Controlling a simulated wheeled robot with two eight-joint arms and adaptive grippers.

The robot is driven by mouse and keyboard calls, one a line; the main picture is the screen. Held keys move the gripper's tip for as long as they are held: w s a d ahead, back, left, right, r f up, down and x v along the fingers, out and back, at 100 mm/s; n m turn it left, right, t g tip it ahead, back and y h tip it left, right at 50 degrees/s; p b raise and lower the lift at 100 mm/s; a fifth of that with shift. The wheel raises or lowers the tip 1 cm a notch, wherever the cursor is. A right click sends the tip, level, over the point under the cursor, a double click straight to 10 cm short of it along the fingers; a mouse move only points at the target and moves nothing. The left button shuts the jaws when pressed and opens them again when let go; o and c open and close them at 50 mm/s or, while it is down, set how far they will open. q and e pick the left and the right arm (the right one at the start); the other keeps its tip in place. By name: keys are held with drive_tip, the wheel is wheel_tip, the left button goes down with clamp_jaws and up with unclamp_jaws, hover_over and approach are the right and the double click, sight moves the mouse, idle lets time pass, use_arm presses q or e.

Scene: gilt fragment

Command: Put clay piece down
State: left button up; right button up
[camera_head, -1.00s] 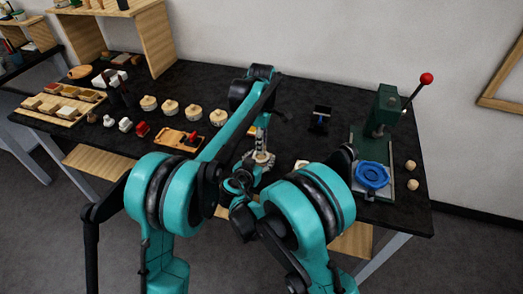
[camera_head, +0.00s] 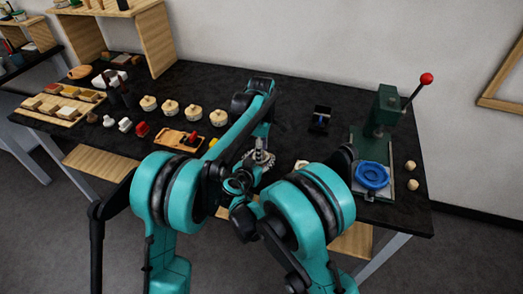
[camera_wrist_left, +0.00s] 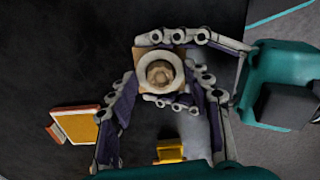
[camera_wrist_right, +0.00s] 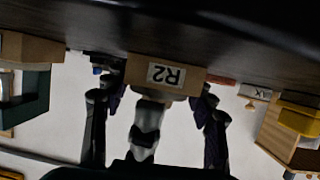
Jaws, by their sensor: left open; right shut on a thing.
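The held piece (camera_wrist_left: 159,72) shows in the left wrist view as a pale ring with a tan knob in its middle, over a square wooden part. In the right wrist view this wooden block (camera_wrist_right: 183,79) carries an upside-down "R2" label. A grey stem-like part is seen with it; I cannot tell how they join. My right gripper (camera_head: 263,158) is shut on the piece, near the table's front edge. My left gripper (camera_wrist_left: 164,78) is open, its fingers on either side of the piece, contact unclear. In the head view my arms hide much of both grippers.
A green press (camera_head: 376,150) with a blue disc stands at the right. A wooden tray (camera_head: 169,140) with a red-topped item and a yellow block (camera_head: 213,142) lie to the left. Several round pieces (camera_head: 171,107) stand in a row behind. The dark table right of my arm has free room.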

use_arm(q)
wheel_tip(320, 180, up, 12)
drive_tip(key=shift+r, duration=0.15)
idle(0.3)
use_arm(e)
drive_tip(key=o, duration=1.2)
drive_tip(key=shift+o, duration=0.2)
